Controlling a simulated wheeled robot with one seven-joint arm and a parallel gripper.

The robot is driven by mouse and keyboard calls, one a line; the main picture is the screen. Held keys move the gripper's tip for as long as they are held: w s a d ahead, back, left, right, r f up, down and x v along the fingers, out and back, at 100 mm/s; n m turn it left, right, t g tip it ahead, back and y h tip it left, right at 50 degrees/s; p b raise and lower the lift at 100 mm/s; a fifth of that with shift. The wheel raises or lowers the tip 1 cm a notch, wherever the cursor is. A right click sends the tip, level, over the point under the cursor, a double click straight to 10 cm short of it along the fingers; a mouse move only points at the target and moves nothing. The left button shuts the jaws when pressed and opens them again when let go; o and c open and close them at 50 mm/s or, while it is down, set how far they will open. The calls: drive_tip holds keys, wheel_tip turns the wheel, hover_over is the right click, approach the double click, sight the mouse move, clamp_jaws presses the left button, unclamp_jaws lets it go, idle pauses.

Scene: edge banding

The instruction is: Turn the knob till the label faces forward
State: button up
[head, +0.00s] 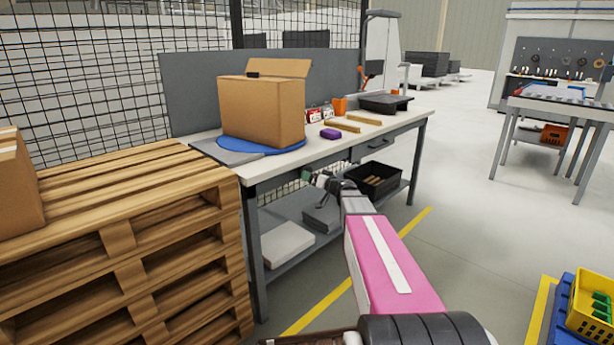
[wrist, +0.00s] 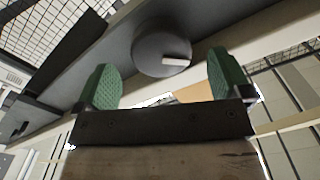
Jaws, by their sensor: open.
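A round dark grey knob (wrist: 150,58) with a pale bar across its face shows in the wrist view, on the grey front of the workbench. My gripper (wrist: 165,82) is open. Its two green fingers stand apart, left and right of the knob, with a gap to it on each side. In the head view my gripper (head: 318,180) is just below the bench's front edge, and I cannot make out the knob there. A cardboard box (head: 262,110) with a raised flap stands on a blue turntable (head: 250,147) on the bench. No label shows on its visible sides.
Stacked pallets (head: 120,240) are close on the left.

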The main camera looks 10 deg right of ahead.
drive_tip(key=v, duration=0.6)
drive_tip(key=w+a+n, duration=0.1)
drive_tip(key=w+a, duration=0.1)
drive_tip(key=w, duration=0.1)
drive_tip(key=w+a+n, duration=0.2)
drive_tip(key=w+a+r+n, duration=0.1)
drive_tip(key=w+a, duration=0.1)
drive_tip(key=w, duration=0.1)
drive_tip(key=shift+w+n, duration=0.3)
drive_tip(key=shift+n, duration=0.1)
idle(0.4)
